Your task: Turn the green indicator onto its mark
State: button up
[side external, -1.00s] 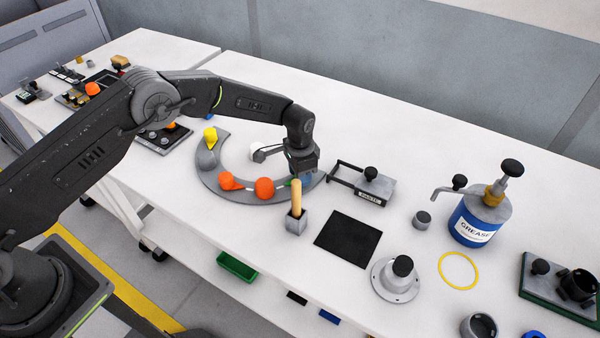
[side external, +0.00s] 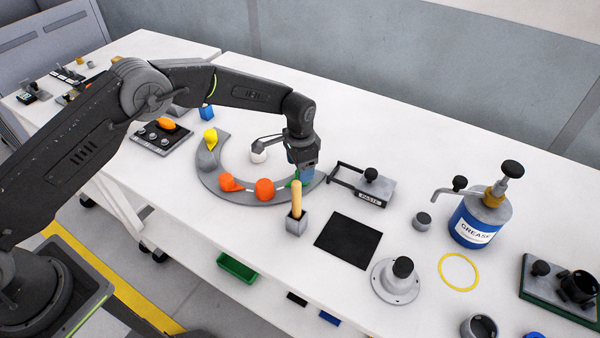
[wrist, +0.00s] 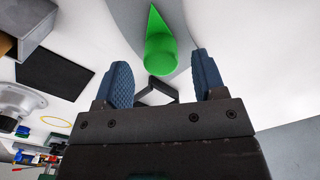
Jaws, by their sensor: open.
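The green indicator (wrist: 160,45) has a round knob and a pointed end in the wrist view. It sits on a grey curved plate (wrist: 183,30). In the side view only a sliver of the indicator (side external: 296,179) shows beside my gripper (side external: 302,175), at the right end of the curved plate (side external: 215,182). In the wrist view my gripper (wrist: 161,72) is open, its blue fingers apart on either side of the knob's near end. Nothing is held. I cannot tell how far the fingers are above the plate, and I cannot make out the indicator's mark.
A wooden-handled tool in a grey holder (side external: 296,223) stands close in front of my gripper. The paste tray (side external: 372,186) is just right. A black mat (side external: 347,239) lies nearer the front.

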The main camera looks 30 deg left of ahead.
notch_tip(320, 180, up, 10)
jog(key=shift+r, duration=0.2)
dwell(0.4)
jog(key=s+a+r+n+t, duration=0.2)
jog(key=s+a+r, duration=0.3)
jog(key=s+r, duration=0.4)
jog(key=s+a+r+n+t, duration=0.15)
jog(key=s+a+r, duration=0.25)
jog(key=s+r, duration=0.5)
jog(key=s+a+n+t, duration=0.1)
jog(key=s+a+n, duration=0.1)
jog(key=s, duration=0.6)
jog(key=s+a+n+t, duration=0.1)
jog(key=s+a, duration=0.1)
jog(key=s, duration=0.7)
jog(key=shift+a+r+n, duration=0.35)
